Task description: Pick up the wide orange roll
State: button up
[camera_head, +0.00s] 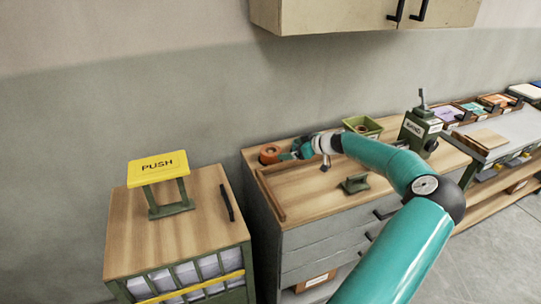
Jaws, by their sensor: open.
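The wide orange roll (268,154) sits on the wooden top of the drawer cabinet (309,197), near its back left corner. It has a dark centre. My teal arm reaches across the cabinet from the lower right. My gripper (286,156) is just right of the roll, with its open fingers pointing toward it. The gripper is small in this view, and I cannot tell whether a finger touches the roll.
A raised wooden strip (270,196) runs along the cabinet's left side. A green bin (373,128), a green machine with a lever (420,127) and a small green stand (354,184) are on top. A yellow PUSH sign (157,168) stands on the left cabinet.

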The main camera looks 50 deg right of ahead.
aim_at(272, 152)
jog(key=x, duration=0.5)
jog(key=shift+w+f, duration=0.25)
jog(key=shift+w, duration=0.05)
jog(key=shift+x, duration=2.7)
jog(key=shift+s+a+f, duration=0.1)
jog(key=shift+a, duration=0.1)
jog(key=c, duration=1.1)
